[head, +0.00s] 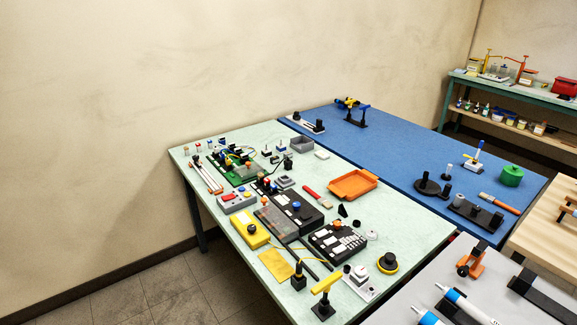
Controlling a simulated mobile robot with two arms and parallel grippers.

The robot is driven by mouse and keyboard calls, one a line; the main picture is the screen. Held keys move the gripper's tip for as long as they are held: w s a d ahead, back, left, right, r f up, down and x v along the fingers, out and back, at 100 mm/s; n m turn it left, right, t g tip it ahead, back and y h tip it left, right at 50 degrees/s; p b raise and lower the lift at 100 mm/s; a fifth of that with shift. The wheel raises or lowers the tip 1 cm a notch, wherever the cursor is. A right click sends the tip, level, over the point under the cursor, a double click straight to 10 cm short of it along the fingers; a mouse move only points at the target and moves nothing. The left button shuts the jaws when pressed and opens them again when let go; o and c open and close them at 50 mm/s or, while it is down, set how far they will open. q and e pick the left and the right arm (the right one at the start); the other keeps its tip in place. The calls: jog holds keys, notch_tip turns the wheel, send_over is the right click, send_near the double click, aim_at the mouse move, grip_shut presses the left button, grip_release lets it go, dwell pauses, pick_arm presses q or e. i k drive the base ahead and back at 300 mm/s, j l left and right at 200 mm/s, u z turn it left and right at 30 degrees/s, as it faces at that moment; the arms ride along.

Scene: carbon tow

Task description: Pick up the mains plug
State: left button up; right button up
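I cannot single out the mains plug for certain at this size. Several small black items lie on the pale green table top (375,262). One is a small black block (288,162) near the grey bin, with a dark, thin shape beside it. Another is a small black wedge-like piece (343,211) right of the middle. Neither of my grippers is in view.
The green table is crowded with a green circuit board (238,168), a yellow meter (249,229), a black keypad unit (337,242) and an orange tray (352,185). A blue mat (390,150) behind has free room. A grey bench (400,300) stands at front right.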

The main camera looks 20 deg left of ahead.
aim_at(287, 163)
jog(key=j+z, duration=0.5)
jog(key=z, duration=0.15)
jog(key=j+z, duration=0.35)
jog(key=k+j+z, duration=0.1)
jog(key=j, duration=0.3)
jog(key=k+j, duration=0.15)
jog(key=j, duration=0.25)
jog(key=k+j+z, duration=0.15)
jog(key=j, duration=0.25)
jog(key=k+j+z, duration=0.1)
jog(key=j, duration=0.3)
jog(key=k+j, duration=0.15)
jog(key=j, duration=0.25)
jog(key=k+j+z, duration=0.15)
jog(key=j, duration=0.2)
